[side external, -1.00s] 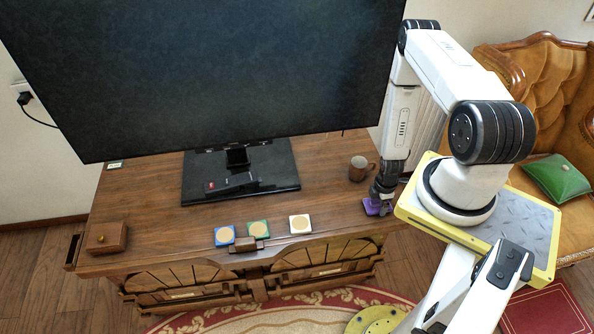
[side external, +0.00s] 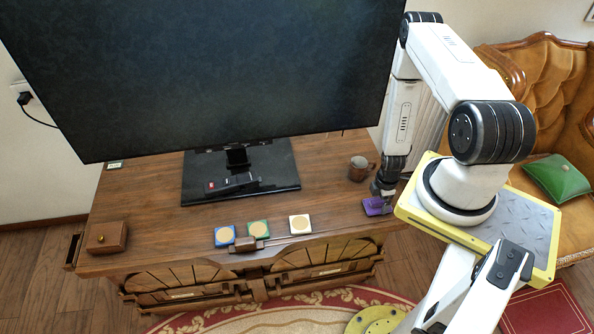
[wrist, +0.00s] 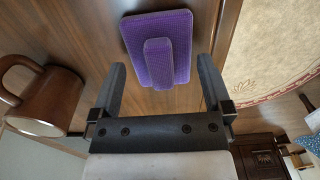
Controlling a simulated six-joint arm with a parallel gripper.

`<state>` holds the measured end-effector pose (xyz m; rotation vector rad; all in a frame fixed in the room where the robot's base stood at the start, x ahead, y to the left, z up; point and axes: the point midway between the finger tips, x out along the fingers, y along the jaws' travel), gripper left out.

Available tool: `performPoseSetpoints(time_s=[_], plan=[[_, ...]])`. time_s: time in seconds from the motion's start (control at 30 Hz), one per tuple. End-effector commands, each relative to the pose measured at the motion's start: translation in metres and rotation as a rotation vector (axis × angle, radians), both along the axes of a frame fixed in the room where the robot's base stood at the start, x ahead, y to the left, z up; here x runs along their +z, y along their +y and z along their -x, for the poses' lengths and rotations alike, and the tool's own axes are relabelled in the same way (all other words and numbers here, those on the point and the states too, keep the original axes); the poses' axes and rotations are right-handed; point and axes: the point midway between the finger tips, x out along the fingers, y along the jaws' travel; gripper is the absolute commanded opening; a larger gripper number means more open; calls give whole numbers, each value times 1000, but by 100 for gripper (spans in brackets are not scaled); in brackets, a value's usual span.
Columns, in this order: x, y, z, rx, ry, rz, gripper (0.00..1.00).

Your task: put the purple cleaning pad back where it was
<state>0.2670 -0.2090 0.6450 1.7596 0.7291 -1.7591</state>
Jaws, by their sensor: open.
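The purple cleaning pad (side external: 374,207) lies flat on the right end of the wooden cabinet top, near its front edge. In the wrist view the pad (wrist: 178,30) shows its raised purple grip bar (wrist: 158,62) on top. My gripper (side external: 385,190) is low over the cabinet, just behind the pad. In the wrist view the two fingers of my gripper (wrist: 162,78) are open and empty, one on either side of the near end of the bar, apart from it.
A brown mug (side external: 358,168) stands close behind the pad. Blue (side external: 224,236), green (side external: 258,229) and white (side external: 300,224) square pads with tan discs lie along the front edge. A large monitor (side external: 200,70) fills the back. A small wooden box (side external: 106,238) sits at far left.

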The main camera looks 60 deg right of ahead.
Motion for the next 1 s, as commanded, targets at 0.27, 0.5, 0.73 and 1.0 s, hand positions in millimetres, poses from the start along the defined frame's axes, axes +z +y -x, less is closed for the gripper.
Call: performPoseSetpoints(time_s=[0.27, 0.5, 0.73, 1.0], plan=[[32, 0, 0, 0, -1, 1, 100], [59, -1, -1, 0, -1, 1, 100], [84, -1, 0, 0, -1, 1, 100], [101, 0, 0, 0, -1, 1, 100]])
